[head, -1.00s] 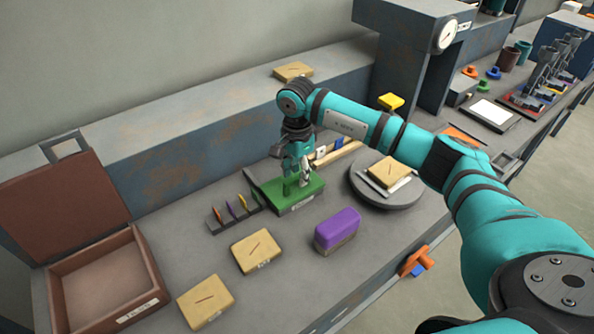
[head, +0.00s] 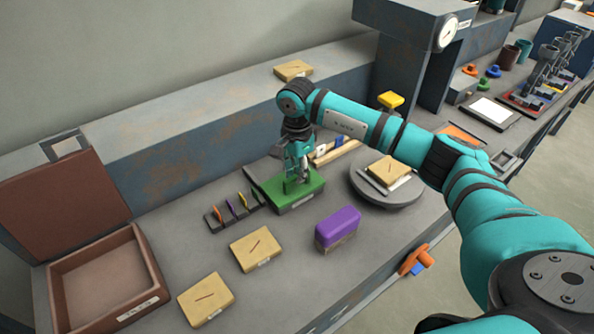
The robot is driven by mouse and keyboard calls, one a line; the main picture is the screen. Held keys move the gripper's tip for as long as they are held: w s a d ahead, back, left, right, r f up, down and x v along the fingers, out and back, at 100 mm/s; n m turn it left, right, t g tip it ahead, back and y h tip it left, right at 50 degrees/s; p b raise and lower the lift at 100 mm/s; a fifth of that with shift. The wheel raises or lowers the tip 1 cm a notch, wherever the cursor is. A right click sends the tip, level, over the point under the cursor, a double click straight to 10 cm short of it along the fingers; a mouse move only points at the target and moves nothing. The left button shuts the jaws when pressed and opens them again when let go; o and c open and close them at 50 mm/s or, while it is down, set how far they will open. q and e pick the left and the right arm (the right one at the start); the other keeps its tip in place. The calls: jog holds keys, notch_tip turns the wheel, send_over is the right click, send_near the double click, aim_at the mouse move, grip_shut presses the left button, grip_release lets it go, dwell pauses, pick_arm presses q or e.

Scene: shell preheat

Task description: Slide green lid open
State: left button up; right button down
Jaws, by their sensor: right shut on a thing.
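The green lid (head: 308,189) lies flat on a low grey box (head: 298,206) near the middle of the bench. My right gripper (head: 298,183) points down from above and is shut on the green lid's raised part, which its fingers mostly hide. A grey part shows behind the lid's left end. My left gripper is not in view.
A purple block (head: 338,229) stands in front of the lid. A small rack (head: 234,214) with coloured pieces is to its left, and a round grey plate (head: 389,190) is to its right. An open brown box (head: 105,277) stands at far left.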

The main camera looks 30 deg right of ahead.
jog(key=w+b, duration=0.1)
jog(key=w, duration=0.1)
jog(key=w+b, duration=0.2)
jog(key=w, duration=0.1)
jog(key=w+a+b, duration=0.1)
jog(key=w+b, duration=0.1)
jog(key=shift+w+a+f, duration=0.1)
jog(key=shift+w+f, duration=0.1)
jog(key=shift+f, duration=0.05)
jog(key=shift+w+r+b, duration=0.25)
jog(key=shift+w+b, duration=0.15)
jog(key=shift+w, duration=0.5)
jog(key=c, duration=1.3)
grip_release()
notch_tip(320, 180, up, 12)
jog(key=shift+r, duration=0.1)
